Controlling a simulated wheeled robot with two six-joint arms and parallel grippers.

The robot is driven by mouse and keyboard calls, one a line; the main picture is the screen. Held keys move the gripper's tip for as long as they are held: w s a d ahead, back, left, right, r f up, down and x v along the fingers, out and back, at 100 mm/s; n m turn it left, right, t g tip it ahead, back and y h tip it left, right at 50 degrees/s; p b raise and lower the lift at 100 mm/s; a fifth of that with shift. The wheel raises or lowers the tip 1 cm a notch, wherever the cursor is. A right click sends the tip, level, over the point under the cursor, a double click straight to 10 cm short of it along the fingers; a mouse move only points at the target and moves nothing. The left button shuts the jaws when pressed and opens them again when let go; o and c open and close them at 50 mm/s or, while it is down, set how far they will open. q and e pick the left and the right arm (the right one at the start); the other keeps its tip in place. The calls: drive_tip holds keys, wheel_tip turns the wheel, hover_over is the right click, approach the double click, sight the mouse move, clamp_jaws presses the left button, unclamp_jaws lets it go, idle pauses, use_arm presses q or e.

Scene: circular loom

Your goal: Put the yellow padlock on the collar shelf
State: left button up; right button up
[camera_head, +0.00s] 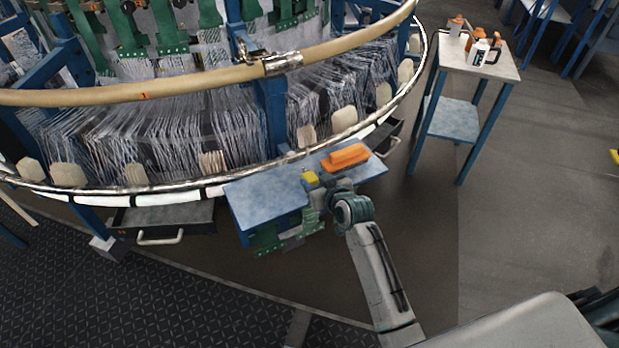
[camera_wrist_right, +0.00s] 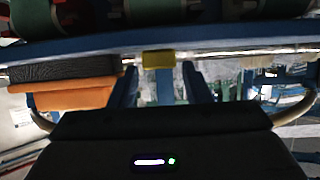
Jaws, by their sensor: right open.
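The yellow padlock (camera_head: 311,178) is at the blue-grey shelf (camera_head: 262,199) fixed against the loom's rim, near the shelf's middle. I take this for the collar shelf. My right gripper (camera_head: 322,186) is at the padlock, on its near side, and open. In the right wrist view the padlock (camera_wrist_right: 158,59) shows just beyond and between the two spread fingers (camera_wrist_right: 160,78), with a gap on each side. I cannot tell whether the padlock rests fully on the shelf. My left gripper is not in view.
An orange block-like object (camera_head: 346,156) lies on the shelf right of the padlock. The loom's metal rim (camera_head: 240,186) runs behind the shelf. Green brackets (camera_head: 285,240) hang under it. A drawer (camera_head: 165,222) is at left. A side table (camera_head: 455,58) with bottles stands at right.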

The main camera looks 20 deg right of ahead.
sight(308, 175)
drive_tip(key=shift+x, duration=1.15)
drive_tip(key=shift+s, duration=0.1)
drive_tip(key=c, duration=0.8)
drive_tip(key=shift+c, duration=0.2)
drive_tip(key=shift+r, duration=0.1)
